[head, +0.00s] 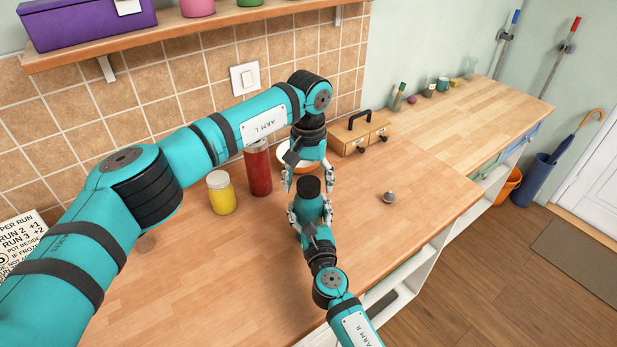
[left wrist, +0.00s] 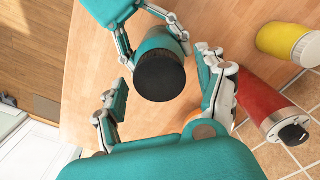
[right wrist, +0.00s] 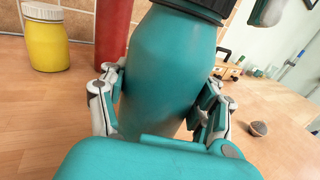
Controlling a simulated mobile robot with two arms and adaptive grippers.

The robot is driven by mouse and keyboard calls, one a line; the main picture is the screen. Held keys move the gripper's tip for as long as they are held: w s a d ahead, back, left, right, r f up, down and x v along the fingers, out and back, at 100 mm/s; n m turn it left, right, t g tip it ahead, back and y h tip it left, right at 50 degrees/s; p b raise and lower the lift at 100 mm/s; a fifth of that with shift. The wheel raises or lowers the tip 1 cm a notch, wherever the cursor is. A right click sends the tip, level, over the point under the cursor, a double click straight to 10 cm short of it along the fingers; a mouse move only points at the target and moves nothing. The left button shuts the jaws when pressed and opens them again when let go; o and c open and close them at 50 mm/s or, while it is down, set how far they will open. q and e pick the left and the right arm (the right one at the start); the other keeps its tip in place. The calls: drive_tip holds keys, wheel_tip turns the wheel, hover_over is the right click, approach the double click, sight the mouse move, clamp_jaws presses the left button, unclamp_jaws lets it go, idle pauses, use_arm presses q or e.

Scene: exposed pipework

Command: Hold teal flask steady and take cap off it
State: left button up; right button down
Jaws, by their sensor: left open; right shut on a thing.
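The teal flask (head: 310,210) stands upright on the wooden worktop with its dark ribbed cap (head: 308,186) on top. My right gripper (right wrist: 162,88) is shut on the flask's body, one finger on each side, below the cap. My left gripper (left wrist: 162,92) is open, coming from the wall side, with a finger on either side of the cap (left wrist: 162,76) and visible gaps. In the right wrist view the cap (right wrist: 205,6) is cut off by the top edge. The flask's base is hidden by my right gripper in the head view.
A red bottle (head: 258,170) and a yellow jar (head: 222,194) stand to the left. A partly hidden dish (head: 285,160) and a wooden drawer box (head: 360,137) lie behind. A small grey object (head: 389,197) sits to the right. The front-left worktop is mostly clear.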

use_arm(q)
drive_tip(key=c, duration=1.2)
drive_tip(key=n, duration=0.6)
drive_tip(key=shift+n, duration=0.4)
drive_tip(key=shift+c, duration=0.2)
drive_tip(key=n, duration=1)
drive_tip(key=shift+n, duration=0.3)
drive_tip(key=n, duration=1.2)
drive_tip(key=shift+r+n, duration=0.1)
drive_tip(key=shift+n, duration=0.2)
drive_tip(key=n, duration=1.2)
drive_tip(key=shift+n, duration=0.4)
drive_tip(key=n, duration=0.6)
drive_tip(key=shift+r, duration=0.1)
drive_tip(key=n, duration=0.5)
